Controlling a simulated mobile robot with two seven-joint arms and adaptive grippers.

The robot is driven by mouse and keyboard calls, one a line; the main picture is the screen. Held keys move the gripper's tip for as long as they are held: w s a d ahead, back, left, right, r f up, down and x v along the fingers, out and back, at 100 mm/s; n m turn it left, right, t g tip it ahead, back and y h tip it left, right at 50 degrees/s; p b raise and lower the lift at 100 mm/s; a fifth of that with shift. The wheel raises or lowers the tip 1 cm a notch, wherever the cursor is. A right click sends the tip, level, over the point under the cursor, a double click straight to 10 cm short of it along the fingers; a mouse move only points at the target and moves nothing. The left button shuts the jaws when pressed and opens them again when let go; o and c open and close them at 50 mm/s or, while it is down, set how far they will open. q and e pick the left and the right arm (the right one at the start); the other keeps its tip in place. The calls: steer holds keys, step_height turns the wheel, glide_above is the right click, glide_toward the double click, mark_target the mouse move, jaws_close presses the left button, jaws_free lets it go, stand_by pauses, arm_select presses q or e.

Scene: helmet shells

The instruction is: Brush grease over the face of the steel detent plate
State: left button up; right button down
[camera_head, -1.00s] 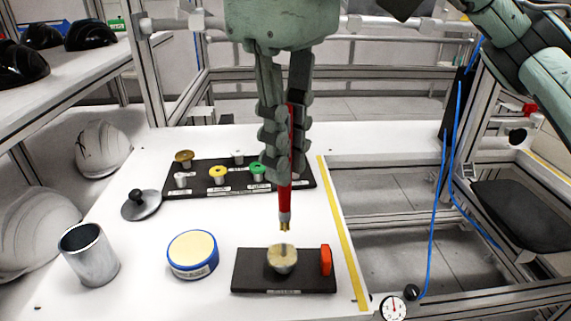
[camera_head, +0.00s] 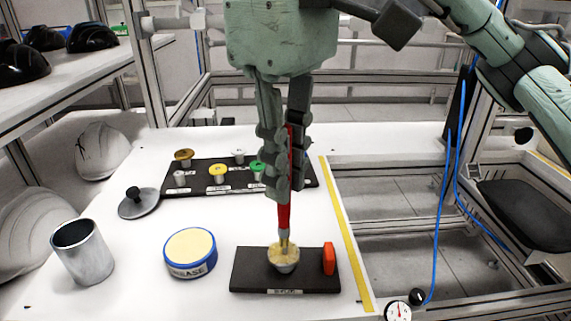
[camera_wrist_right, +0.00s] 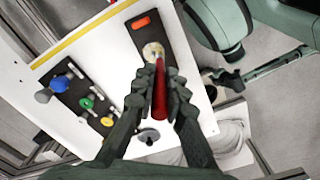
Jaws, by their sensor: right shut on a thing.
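My right gripper (camera_head: 284,188) comes down from above and is shut on a red-handled brush (camera_head: 284,216), which points down. The brush tip is at the top of a round metal piece, apparently the steel detent plate (camera_head: 285,263), and seems to touch it. Its face looks yellowish; how much grease covers it I cannot tell. It sits on a black base (camera_head: 255,275). The right wrist view also shows the brush (camera_wrist_right: 160,98) reaching to the round piece (camera_wrist_right: 152,49). A blue tub of pale grease (camera_head: 190,255) stands open at the left. My left gripper is not in view.
An orange block (camera_head: 328,258) stands on the base, right of the plate. A steel cup (camera_head: 83,255) and a dark knobbed lid (camera_head: 138,204) are at the left. A black rack (camera_head: 205,190) of coloured knobs lies behind. Yellow tape (camera_head: 346,230) marks the table's right edge.

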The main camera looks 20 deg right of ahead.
mark_target(285, 226)
steer(key=shift+f+b, duration=1.15)
steer(key=shift+f, duration=0.4)
steer(key=shift+d+r, duration=0.1)
steer(key=shift+d, duration=0.1)
steer(key=shift+d, duration=0.2)
steer(key=shift+d, duration=0.1)
steer(key=shift+w+d+p, duration=0.2)
steer(key=shift+d+p, duration=0.05)
steer(key=shift+p, duration=0.05)
steer(key=shift+w+d, duration=0.15)
steer(key=shift+w, duration=0.1)
steer(key=shift+w, duration=0.1)
